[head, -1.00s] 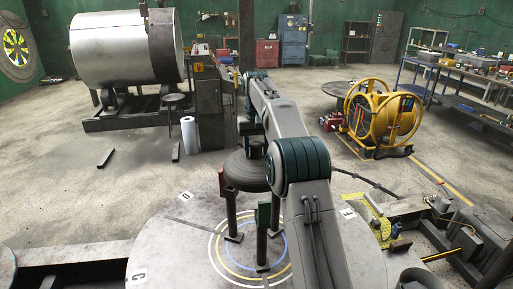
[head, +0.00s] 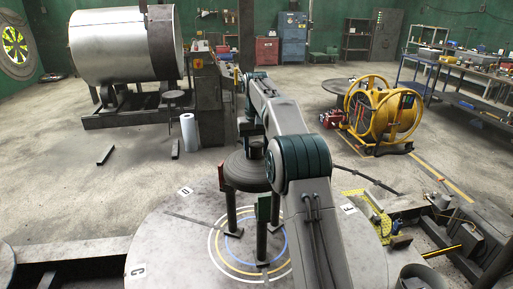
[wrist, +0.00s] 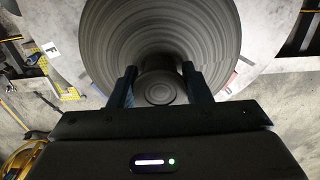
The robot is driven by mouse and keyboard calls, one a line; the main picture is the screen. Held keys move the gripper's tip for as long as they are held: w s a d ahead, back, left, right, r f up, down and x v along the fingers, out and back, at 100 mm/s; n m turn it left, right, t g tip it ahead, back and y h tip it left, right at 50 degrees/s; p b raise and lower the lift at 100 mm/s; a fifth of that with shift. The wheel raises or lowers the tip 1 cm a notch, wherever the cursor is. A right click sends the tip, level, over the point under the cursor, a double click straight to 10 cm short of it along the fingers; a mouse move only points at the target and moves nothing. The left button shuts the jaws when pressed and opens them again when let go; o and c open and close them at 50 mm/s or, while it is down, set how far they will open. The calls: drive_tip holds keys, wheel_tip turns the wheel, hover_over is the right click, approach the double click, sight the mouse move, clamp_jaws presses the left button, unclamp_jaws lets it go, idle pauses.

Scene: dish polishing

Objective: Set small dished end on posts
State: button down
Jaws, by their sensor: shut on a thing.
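The small dished end (head: 245,173) is a dark grey round dish at the tops of the posts (head: 232,213), over the round table. It looks level; I cannot tell whether it touches every post. In the wrist view its ringed grey surface (wrist: 160,30) fills the upper middle. My gripper (wrist: 158,84) is shut on the round boss (wrist: 159,92) at its centre, one finger on each side. In the head view my arm hides part of the dish and at least one post. A front post (head: 262,228) shows below the dish's near edge.
The round table (head: 180,245) carries painted rings and letter labels. A large steel drum (head: 125,47) stands at the back left, a yellow caged machine (head: 385,115) at the right. A white roll (head: 188,132) stands on the floor beyond the table.

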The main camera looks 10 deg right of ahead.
sight(256, 164)
drive_tip(key=shift+f+b, duration=1.75)
drive_tip(key=shift+f, duration=1)
drive_tip(key=shift+f, duration=0.1)
drive_tip(key=c, duration=0.7)
unclamp_jaws()
drive_tip(key=shift+s, duration=0.15)
drive_tip(key=shift+f, duration=0.2)
wheel_tip(256, 164, up, 5)
drive_tip(key=p, duration=0.5)
drive_tip(key=shift+r, duration=2.1)
